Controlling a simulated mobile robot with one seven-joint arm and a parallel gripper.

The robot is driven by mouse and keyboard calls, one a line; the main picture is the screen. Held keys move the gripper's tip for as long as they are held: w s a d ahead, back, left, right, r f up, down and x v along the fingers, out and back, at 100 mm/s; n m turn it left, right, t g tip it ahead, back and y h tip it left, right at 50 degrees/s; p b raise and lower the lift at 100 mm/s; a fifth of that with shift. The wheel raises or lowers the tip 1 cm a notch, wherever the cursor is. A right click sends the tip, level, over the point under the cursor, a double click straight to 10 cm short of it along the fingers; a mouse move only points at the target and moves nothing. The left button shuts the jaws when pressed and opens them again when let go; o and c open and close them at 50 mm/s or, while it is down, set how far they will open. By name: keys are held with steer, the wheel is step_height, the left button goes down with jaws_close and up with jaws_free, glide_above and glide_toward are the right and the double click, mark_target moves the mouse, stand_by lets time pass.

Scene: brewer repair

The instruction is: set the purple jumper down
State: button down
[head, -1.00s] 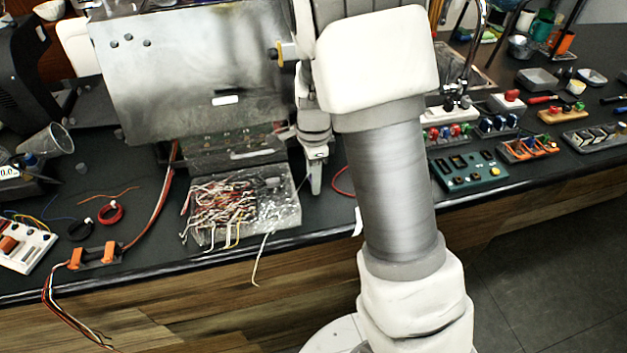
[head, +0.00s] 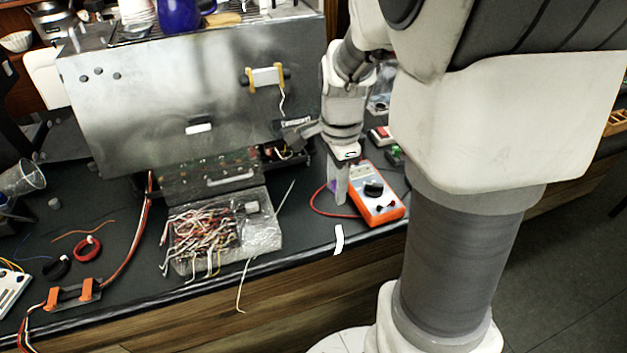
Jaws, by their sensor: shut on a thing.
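My gripper (head: 338,192) points down over the dark bench, just left of the orange multimeter. It is shut on the purple jumper (head: 332,186), of which only a small purple patch shows beside the fingers. The rest of the jumper is hidden by the fingers. The fingertips are close to the bench top, but I cannot tell whether the jumper touches it.
The orange multimeter (head: 377,196) with a red lead lies right of my gripper. The metal brewer (head: 190,100) stands behind, with a circuit board (head: 205,172) below it. A clear tray of wires (head: 268,240) is to the left. The bench's front edge is close.

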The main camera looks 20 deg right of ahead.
steer(key=shift+s+d+r, duration=0.1)
steer(key=shift+s+r, duration=0.15)
steer(key=shift+r, duration=0.05)
steer(key=shift+s+r+p, duration=0.1)
steer(key=shift+r+p, duration=0.1)
steer(key=shift+p, duration=0.4)
steer(key=shift+a+r+p, duration=0.2)
steer(key=shift+a+p, duration=0.25)
steer(key=shift+p, duration=0.35)
steer(key=a+p, duration=0.3)
steer(key=p, duration=0.5)
glide_above(260, 238)
step_height(260, 238, down, 7)
steer(key=shift+d+r, duration=0.1)
steer(key=shift+d, duration=0.05)
steer(key=shift+f+p, duration=0.3)
steer(key=shift+f, duration=1.8)
